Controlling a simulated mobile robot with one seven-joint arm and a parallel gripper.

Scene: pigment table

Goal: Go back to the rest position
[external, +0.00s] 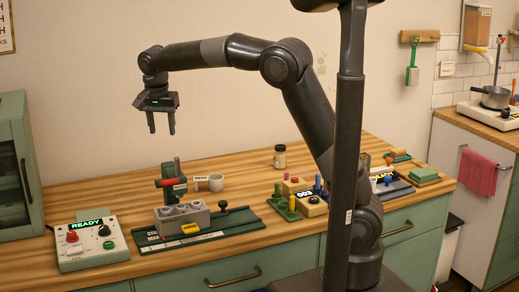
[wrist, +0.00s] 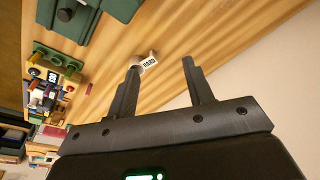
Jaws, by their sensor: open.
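My gripper (external: 161,124) hangs in the air above the left half of the wooden table, with its fingers pointing down. The two fingers are apart and nothing is between them. In the wrist view my gripper (wrist: 160,78) is also open and empty. Below and a little right of it in the external view stand a dark post with a red handle (external: 171,182) and a grey block (external: 182,217) on a green base plate (external: 240,220). The gripper touches none of them.
A white box reading READY (external: 88,250) stands at the table's left front, by a green cabinet (external: 12,165). A white cup (external: 216,182) and a jar (external: 280,157) stand farther back. Coloured pieces on a green holder (external: 284,208) are at the right. The table's back left is clear.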

